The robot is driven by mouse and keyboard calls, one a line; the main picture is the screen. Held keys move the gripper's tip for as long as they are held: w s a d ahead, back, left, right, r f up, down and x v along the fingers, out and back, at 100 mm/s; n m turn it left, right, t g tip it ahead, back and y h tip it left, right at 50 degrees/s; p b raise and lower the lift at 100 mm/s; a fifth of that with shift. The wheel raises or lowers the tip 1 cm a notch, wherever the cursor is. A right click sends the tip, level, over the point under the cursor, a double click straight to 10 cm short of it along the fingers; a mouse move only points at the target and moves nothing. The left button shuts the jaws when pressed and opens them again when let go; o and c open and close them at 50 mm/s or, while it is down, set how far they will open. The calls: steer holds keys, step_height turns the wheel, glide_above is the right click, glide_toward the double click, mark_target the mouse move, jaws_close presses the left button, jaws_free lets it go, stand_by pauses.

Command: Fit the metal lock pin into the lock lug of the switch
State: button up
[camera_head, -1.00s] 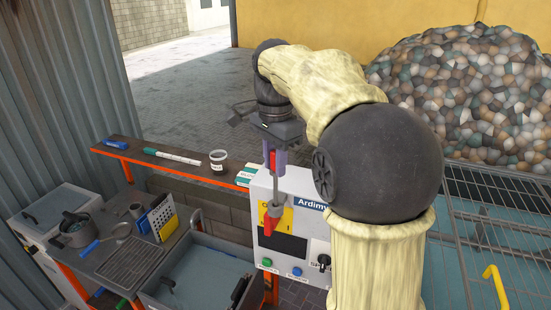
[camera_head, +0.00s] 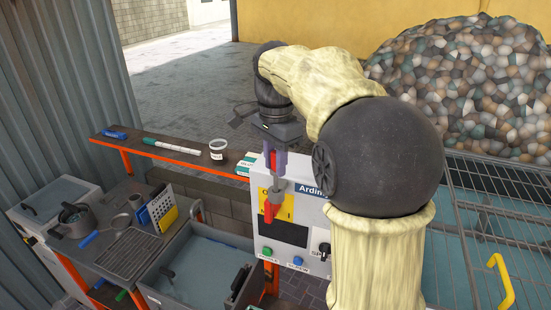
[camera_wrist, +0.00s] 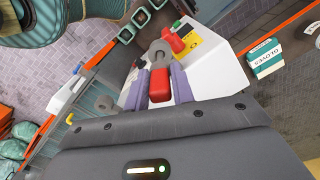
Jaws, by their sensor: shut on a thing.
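My gripper (camera_head: 278,166) has purple fingers shut on the red grip of the lock pin (camera_wrist: 160,84). The grip also shows between the fingers in the head view (camera_head: 272,160). The pin's grey metal shaft points down toward the red switch (camera_head: 268,211) on the white control panel. A grey round part, which looks like the lock lug (camera_head: 276,198), sits at the top of the switch. The shaft's lower end is at or just above it; I cannot tell whether it is inside. In the wrist view, the red switch (camera_wrist: 176,41) shows beyond the grey metal.
The white control panel (camera_head: 317,232) has a dark screen, buttons and a black knob. A shelf with a dark cup (camera_head: 217,149), a marker and a gloves box stands behind left. A sink (camera_head: 200,270) is at lower left, a wire cage (camera_head: 480,235) at right.

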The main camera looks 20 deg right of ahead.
mark_target(275, 177)
steer(key=shift+f+b, duration=1.45)
steer(key=shift+f, duration=0.85)
steer(key=shift+w, duration=0.1)
steer(key=o, duration=1)
steer(key=shift+d+f, duration=0.1)
steer(key=shift+o, duration=0.4)
step_height(275, 177, up, 18)
steer(key=p, duration=0.1)
steer(key=shift+f+p, duration=0.25)
steer(key=shift+p, duration=0.05)
